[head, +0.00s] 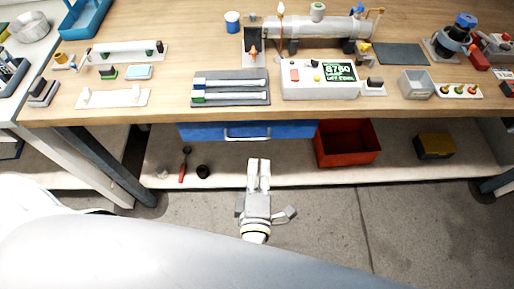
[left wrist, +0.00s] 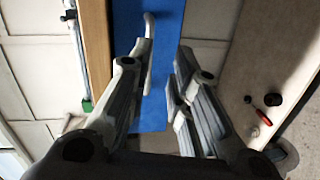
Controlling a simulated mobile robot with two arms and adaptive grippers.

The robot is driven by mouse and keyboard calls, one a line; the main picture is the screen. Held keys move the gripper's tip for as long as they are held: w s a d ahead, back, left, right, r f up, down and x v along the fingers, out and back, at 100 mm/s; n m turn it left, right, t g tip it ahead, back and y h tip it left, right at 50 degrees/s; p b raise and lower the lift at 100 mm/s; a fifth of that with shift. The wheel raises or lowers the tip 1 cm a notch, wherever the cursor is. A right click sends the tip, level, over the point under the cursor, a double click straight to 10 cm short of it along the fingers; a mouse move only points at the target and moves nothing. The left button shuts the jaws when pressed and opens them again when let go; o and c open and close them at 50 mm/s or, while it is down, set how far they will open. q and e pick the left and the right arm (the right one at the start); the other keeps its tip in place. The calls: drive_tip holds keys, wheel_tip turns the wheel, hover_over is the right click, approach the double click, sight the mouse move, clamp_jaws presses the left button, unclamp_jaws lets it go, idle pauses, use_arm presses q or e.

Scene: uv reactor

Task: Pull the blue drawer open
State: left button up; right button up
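The blue drawer (head: 205,132) sits under the front edge of the wooden worktop, with no open interior showing. Its pale bar handle (head: 247,132) is on the middle of its front. My left gripper (head: 259,162) is in front of and below the drawer, apart from the handle in the head view. In the left wrist view, the two fingers (left wrist: 162,62) are spread and empty. Beyond them are the blue drawer front (left wrist: 155,112) and the handle (left wrist: 149,27), close to the left fingertip; I cannot tell whether they touch. My right gripper is not in view.
A red bin (head: 347,158) stands on the lower shelf right of the drawer. A dark yellow-topped box (head: 434,146) is farther right. A red-handled tool (head: 183,166) and a dark round part (head: 203,172) lie at left. The floor ahead of the shelf is clear.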

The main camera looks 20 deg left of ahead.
sight(253, 138)
use_arm(q)
drive_tip(key=w+a, duration=0.1)
drive_tip(key=w, duration=0.2)
drive_tip(key=w+a+n+p, duration=0.1)
drive_tip(key=w, duration=0.2)
drive_tip(key=w+a+n+y, duration=0.1)
drive_tip(key=w+a, duration=0.1)
drive_tip(key=w, duration=0.1)
drive_tip(key=shift+w+f, duration=0.15)
drive_tip(key=shift+f, duration=0.05)
drive_tip(key=shift+c, duration=0.2)
clamp_jaws()
